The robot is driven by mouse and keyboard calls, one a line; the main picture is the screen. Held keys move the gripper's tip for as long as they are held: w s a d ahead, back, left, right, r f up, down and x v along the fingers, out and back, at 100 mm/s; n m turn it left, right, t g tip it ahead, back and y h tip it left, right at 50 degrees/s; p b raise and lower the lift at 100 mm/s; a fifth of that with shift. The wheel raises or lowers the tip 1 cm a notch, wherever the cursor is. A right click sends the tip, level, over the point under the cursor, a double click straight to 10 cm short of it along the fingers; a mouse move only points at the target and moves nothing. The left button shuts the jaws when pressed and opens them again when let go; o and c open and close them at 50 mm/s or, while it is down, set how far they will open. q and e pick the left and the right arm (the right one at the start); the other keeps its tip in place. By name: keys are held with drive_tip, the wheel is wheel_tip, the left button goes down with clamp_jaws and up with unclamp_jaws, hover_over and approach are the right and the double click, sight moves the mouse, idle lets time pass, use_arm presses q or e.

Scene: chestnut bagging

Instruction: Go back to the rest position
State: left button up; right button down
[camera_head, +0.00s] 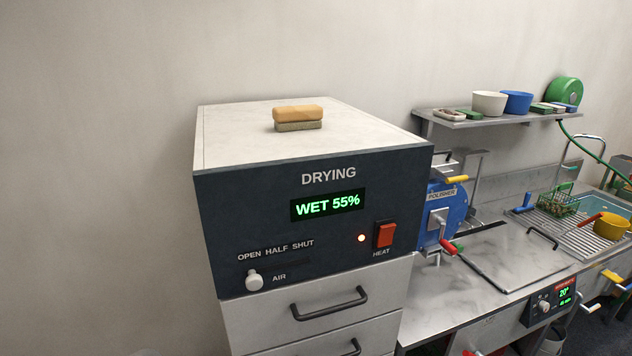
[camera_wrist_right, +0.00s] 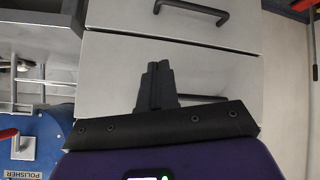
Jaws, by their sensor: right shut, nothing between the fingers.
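My right gripper (camera_wrist_right: 158,85) shows in the right wrist view. Its dark fingers are together with nothing between them. It is in front of the pale drawer fronts (camera_wrist_right: 200,58), and its fingers overlap the lower drawer in the picture. I cannot tell how far it is from them. Neither of my grippers shows in the head view.
The drying cabinet (camera_head: 310,235) reads WET 55%. Its air knob (camera_head: 253,280) is below OPEN; the lamp (camera_head: 361,238) beside the red heat switch (camera_head: 385,234) glows. The blue polisher (camera_head: 440,210) and steel counter (camera_head: 460,315) are right.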

drive_tip(key=s+a+f+m+g, duration=0.3)
drive_tip(key=s+f+m+g, duration=0.1)
drive_tip(key=s+f, duration=0.5)
drive_tip(key=s+a+f+m+g, duration=0.3)
drive_tip(key=s+f+m, duration=0.4)
drive_tip(key=f, duration=0.5)
drive_tip(key=shift+s+g, duration=0.4)
drive_tip(key=shift+s, duration=0.7)
